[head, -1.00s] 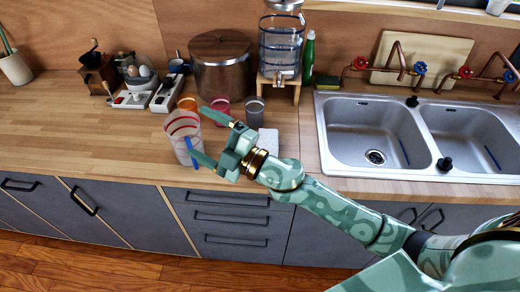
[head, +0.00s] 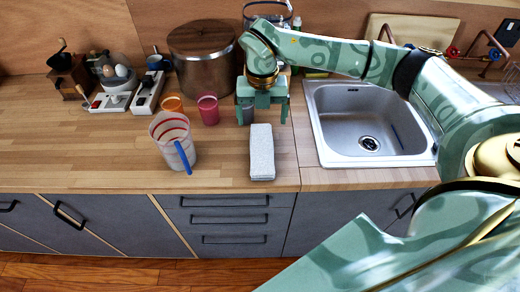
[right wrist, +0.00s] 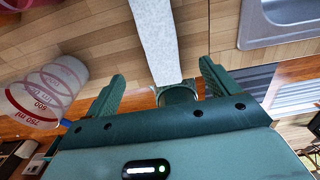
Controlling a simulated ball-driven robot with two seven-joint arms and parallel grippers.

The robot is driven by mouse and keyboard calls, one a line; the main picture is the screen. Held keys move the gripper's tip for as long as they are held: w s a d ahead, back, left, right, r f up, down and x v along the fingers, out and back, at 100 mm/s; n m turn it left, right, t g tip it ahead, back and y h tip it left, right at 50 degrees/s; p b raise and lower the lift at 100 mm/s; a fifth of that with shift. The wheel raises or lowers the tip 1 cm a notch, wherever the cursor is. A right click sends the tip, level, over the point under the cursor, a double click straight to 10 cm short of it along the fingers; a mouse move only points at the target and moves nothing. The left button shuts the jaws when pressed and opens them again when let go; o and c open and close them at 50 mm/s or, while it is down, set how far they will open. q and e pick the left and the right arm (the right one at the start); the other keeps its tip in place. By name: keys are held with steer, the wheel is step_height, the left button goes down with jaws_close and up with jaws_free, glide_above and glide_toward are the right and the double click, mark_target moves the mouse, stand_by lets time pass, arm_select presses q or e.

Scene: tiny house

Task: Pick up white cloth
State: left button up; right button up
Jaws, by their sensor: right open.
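The white cloth (head: 262,152) is a folded, narrow strip lying flat on the wooden counter, left of the sink. My right gripper (head: 263,114) points down at the far end of the cloth, with its fingers spread and nothing between them. In the right wrist view the cloth (right wrist: 157,40) runs lengthwise between the two open fingers (right wrist: 161,78), and I see no contact. The exact height of the fingertips over the counter is hard to tell. My left gripper is not in view.
A measuring jug (head: 174,143) with a blue handle stands left of the cloth. The sink (head: 365,125) is to the right. The counter's front left is clear.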

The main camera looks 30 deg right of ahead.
mark_target(262, 146)
step_height(262, 146, down, 11)
steer(key=shift+f+b, duration=0.1)
steer(key=shift+b, duration=0.65)
steer(key=c, duration=1.2)
steer(key=shift+r, duration=0.5)
step_height(262, 146, up, 3)
steer(key=shift+f+p, duration=0.1)
steer(key=shift+p, duration=0.3)
steer(key=s+a+r, duration=0.2)
steer(key=s+r, duration=0.1)
steer(key=s, duration=0.1)
steer(key=s+a+r+p, duration=0.1)
steer(key=s+a+r, duration=0.2)
steer(key=s, duration=0.1)
steer(key=s+a+r, duration=0.2)
steer(key=s+r, duration=0.1)
steer(key=s, duration=0.1)
steer(key=shift+a+r+p, duration=0.2)
steer(key=shift+a+p, duration=0.05)
steer(key=shift+p, duration=0.15)
steer(key=shift+w, duration=0.1)
